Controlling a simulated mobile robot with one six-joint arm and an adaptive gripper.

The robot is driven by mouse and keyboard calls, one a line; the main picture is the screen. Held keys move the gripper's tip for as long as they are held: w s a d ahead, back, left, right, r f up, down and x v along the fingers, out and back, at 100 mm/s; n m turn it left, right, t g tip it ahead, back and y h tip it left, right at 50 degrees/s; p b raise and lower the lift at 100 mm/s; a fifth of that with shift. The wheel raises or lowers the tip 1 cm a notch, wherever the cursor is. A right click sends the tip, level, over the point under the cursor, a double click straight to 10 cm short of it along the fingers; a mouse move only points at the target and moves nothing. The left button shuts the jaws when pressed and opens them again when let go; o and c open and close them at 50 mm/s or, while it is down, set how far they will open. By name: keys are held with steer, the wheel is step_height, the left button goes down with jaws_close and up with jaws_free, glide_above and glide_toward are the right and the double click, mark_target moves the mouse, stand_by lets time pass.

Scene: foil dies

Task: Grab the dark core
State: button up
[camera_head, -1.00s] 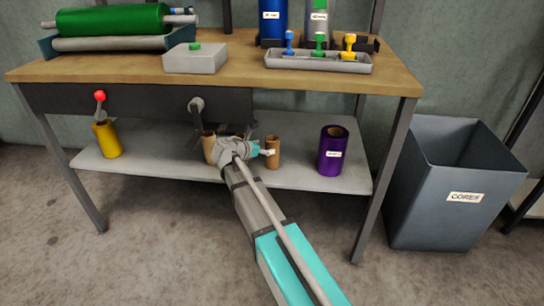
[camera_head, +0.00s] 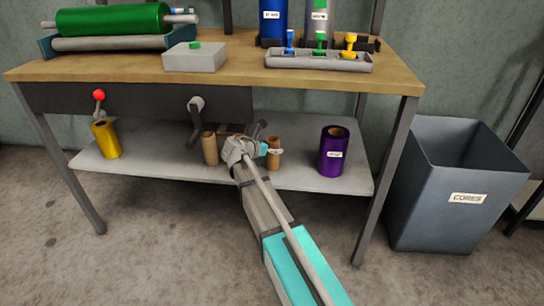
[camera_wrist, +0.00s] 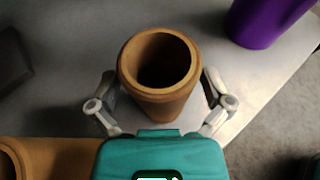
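A brown cardboard core (camera_wrist: 160,98) stands upright in the wrist view, its dark hollow facing the camera. The fingers of my gripper (camera_wrist: 160,105) are spread on either side of it, with visible gaps. In the head view my gripper (camera_head: 258,147) is at the lower shelf, beside a brown core (camera_head: 274,158) that it partly covers. Another brown core (camera_head: 209,148) stands to its left. Part of another orange-brown core (camera_wrist: 10,162) shows at the lower left of the wrist view. Anything directly behind my gripper is hidden, and I cannot clearly rank the cores by darkness.
A purple roll (camera_head: 333,152) stands to the right on the lower shelf (camera_head: 300,178) and shows in the wrist view (camera_wrist: 262,22). A yellow roll (camera_head: 107,140) is at the left. The wooden tabletop (camera_head: 235,72) overhangs the shelf. A grey CORES bin (camera_head: 440,215) stands at right.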

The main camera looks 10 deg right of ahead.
steer(key=c, duration=1)
steer(key=shift+o, duration=0.2)
steer(key=shift+r, duration=0.1)
